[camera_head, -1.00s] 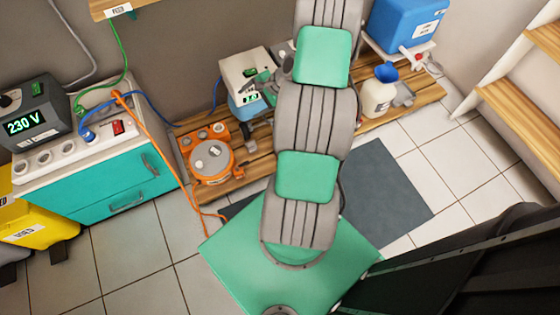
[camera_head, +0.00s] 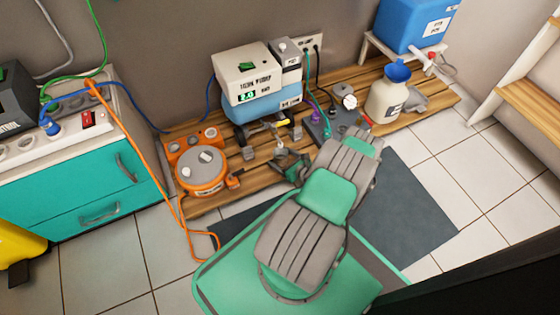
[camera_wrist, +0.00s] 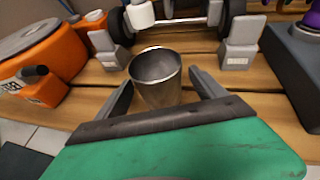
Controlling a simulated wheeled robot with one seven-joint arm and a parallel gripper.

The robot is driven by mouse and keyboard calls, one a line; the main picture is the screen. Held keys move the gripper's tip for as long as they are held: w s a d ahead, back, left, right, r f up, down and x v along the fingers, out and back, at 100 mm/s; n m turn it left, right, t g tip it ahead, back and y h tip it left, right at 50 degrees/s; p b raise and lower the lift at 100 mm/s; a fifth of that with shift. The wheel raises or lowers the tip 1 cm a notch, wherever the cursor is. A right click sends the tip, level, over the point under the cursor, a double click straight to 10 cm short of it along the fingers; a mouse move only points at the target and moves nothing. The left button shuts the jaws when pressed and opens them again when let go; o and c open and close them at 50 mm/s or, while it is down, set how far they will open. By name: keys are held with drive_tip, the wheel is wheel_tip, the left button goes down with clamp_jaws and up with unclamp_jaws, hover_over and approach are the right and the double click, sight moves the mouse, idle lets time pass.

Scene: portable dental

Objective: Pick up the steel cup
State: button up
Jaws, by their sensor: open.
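The steel cup (camera_wrist: 157,70) stands upright on the wooden slatted platform, open mouth up, in the wrist view. My gripper (camera_wrist: 160,80) is open, with one grey finger on each side of the cup's body. No clear contact shows, and the cup's lower part is hidden behind the gripper's front edge. In the head view my gripper (camera_head: 290,166) is low at the platform, in front of the blue and cream pump box. I cannot clearly make out the cup there.
An orange round device (camera_wrist: 40,50) is left of the cup; a dark grey box (camera_wrist: 295,60) is right. Grey upright blocks (camera_wrist: 240,45) and a bar stand behind it.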

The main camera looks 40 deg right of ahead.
drive_tip(key=shift+w+f, duration=0.15)
drive_tip(key=shift+w, duration=0.3)
drive_tip(key=shift+c, duration=0.6)
drive_tip(key=c, duration=1.4)
